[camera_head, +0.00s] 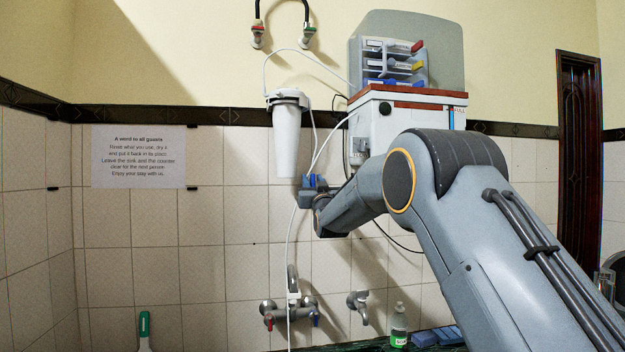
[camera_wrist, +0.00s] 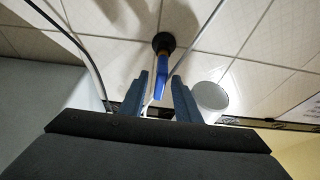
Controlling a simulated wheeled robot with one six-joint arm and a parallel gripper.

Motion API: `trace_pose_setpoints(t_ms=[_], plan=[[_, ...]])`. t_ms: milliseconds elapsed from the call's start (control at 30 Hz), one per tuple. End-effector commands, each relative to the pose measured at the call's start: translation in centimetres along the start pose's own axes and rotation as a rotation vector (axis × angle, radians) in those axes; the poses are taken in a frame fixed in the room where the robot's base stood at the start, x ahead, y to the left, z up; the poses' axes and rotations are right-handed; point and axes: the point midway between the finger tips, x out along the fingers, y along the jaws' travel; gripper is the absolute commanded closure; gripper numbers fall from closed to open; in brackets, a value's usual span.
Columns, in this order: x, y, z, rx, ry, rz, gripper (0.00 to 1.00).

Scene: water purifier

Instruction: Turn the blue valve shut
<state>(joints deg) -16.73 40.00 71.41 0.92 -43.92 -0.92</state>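The blue valve (camera_wrist: 160,78) shows in the wrist view as a bright blue handle with a bit of orange at its top, in front of a round black fitting by the tiled wall. My gripper (camera_wrist: 161,86) is open, with one finger on each side of the blue handle. Narrow gaps seem to show between the fingers and the handle; I cannot tell if either finger touches it. In the head view my gripper (camera_head: 309,190) is small, just below and right of the white filter housing, and a patch of bright blue shows there.
The white filter housing (camera_head: 287,138) hangs close left of my gripper. The purifier box (camera_head: 378,128) is on the wall to the right. Thin white tubes (camera_head: 292,240) run past my gripper. Taps (camera_head: 290,313) with red and blue handles and a bottle (camera_head: 399,325) are below.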

Motion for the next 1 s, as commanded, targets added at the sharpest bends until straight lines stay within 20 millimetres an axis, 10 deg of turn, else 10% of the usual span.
trace_pose_setpoints(t_ms=[267, 467, 1000], plan=[[0.11, 0.02, 0.0, 0.0, 0.0, 0.0, 0.7], [0.1, 0.01, 0.0, 0.0, 0.0, 0.0, 1.0], [0.04, 0.26, 0.24, 0.123, 0.001, 0.05, 1.0]])
